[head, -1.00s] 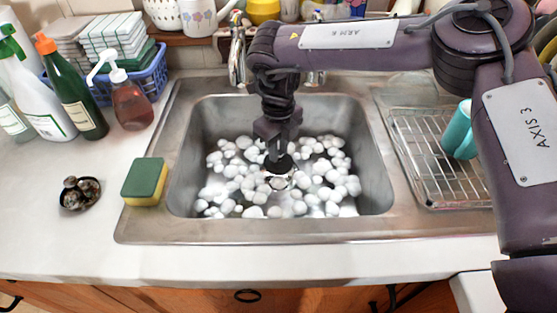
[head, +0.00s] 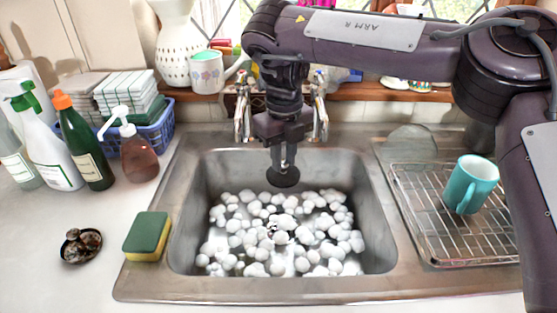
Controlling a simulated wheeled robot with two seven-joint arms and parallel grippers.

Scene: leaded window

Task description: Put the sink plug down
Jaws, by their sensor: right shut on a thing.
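My right gripper (head: 284,148) points down over the sink (head: 240,165). It is shut on the sink plug (head: 285,177), a dark round disc held by its stem. The plug hangs above the white foam (head: 240,237), apart from it, near the back of the basin. A dark spot with a small bright part (head: 279,233) shows among the foam near the middle; I cannot tell clearly what it is. The foam hides most of the sink floor. My left gripper is not in view.
A green and yellow sponge (head: 147,236) lies at the sink's left edge, with a small dark dish (head: 81,246) farther left. A drying rack (head: 440,235) holding a teal mug (head: 470,184) stands right. Taps (head: 320,110) rise behind the basin. Bottles (head: 85,145) stand at left.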

